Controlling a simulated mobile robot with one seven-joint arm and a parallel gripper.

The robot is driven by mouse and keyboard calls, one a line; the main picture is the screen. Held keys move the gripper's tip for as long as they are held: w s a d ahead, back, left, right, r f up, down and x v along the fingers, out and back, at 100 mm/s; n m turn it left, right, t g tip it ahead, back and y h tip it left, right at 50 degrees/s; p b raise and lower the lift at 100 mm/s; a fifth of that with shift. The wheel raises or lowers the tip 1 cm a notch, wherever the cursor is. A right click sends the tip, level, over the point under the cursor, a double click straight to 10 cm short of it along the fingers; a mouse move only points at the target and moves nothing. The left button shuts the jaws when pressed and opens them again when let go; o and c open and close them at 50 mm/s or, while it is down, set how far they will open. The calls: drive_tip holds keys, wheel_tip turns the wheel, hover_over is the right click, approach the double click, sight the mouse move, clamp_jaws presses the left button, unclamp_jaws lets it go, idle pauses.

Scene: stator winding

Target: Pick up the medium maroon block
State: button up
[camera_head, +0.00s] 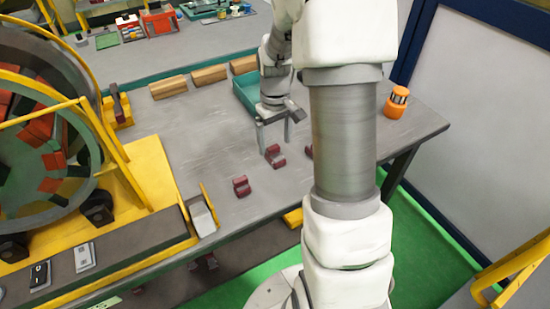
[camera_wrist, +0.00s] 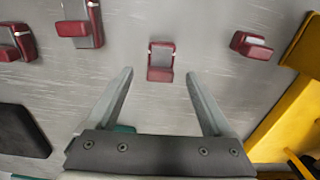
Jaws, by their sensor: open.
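Several maroon blocks with grey parts lie on the grey table. In the wrist view, one maroon block (camera_wrist: 160,74) lies ahead of my gripper, centred between the lines of its fingers. The head view shows a maroon block (camera_head: 275,156) just below the fingertips. Another maroon block (camera_wrist: 258,51) lies to the right in the wrist view, and two more (camera_wrist: 73,29) (camera_wrist: 8,53) lie to the left. I cannot tell surely which is the medium one. My gripper (camera_head: 273,145) is open and empty above the table, fingers pointing down; it also shows in the wrist view (camera_wrist: 159,74).
A teal tray (camera_head: 243,97) stands behind my gripper, near several wooden blocks (camera_head: 209,75). An orange holder (camera_head: 396,103) stands at the table's right. The yellow stator machine (camera_head: 150,180) borders the left. A dark object (camera_wrist: 20,131) lies at the wrist view's left. My arm hides part of the table.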

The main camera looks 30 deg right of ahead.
sight(275, 149)
wheel_tip(275, 149, down, 4)
clamp_jaws()
idle(0.6)
drive_tip(key=shift+r, duration=0.1)
idle(0.9)
